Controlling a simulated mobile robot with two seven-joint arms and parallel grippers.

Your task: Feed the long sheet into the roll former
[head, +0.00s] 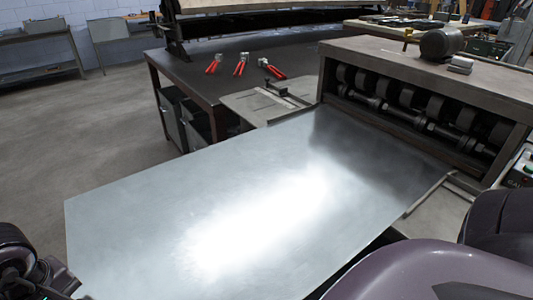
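The long sheet (180,190) is a flat, shiny metal panel running from the lower left to the roll former at the right. Its far end lies at the front of the roll former (420,60), just below the row of dark rollers (408,98). I cannot tell whether the edge is between the rollers. My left gripper (78,292) is at the bottom left, by the sheet's near corner. Its fingers are mostly cut off by the frame, so its grip is unclear. My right arm shows at the lower right, but its gripper is not in view.
A dark workbench (215,75) with several red-handled tools (241,66) stands behind the sheet. A guide bar (425,193) runs along the sheet's right side on the feed table (440,215). A control box (520,170) is at the right edge. Open floor (90,130) lies left.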

